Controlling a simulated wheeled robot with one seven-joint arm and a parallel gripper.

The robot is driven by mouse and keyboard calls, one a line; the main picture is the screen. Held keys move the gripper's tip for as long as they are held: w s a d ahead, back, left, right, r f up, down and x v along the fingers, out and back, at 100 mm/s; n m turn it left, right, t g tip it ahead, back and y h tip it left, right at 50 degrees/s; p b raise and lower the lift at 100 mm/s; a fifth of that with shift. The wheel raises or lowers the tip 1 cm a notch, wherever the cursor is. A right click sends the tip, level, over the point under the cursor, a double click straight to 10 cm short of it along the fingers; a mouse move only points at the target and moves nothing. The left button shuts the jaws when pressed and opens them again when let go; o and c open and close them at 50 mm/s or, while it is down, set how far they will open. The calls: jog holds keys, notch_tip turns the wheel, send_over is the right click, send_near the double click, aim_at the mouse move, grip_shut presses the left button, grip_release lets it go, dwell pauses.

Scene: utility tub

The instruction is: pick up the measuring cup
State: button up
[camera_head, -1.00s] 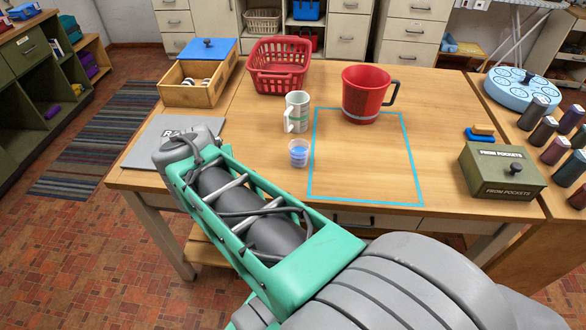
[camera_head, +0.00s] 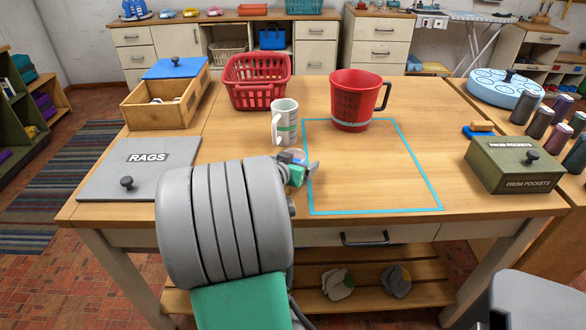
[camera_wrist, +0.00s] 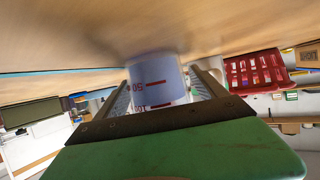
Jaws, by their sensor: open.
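The measuring cup (camera_wrist: 156,78) is small and pale, with red marks and numbers such as 50. In the wrist view it appears upside down, between the two fingers of my gripper (camera_wrist: 162,88). The fingers stand open on either side of it; I cannot tell whether either touches it. In the head view the cup (camera_head: 292,155) stands on the table, mostly hidden behind my gripper (camera_head: 300,172) and arm. Only part of its rim shows there.

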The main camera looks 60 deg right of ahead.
jog(key=c, duration=1.5)
jog(key=shift+c, duration=0.3)
jog(key=shift+r, duration=0.25)
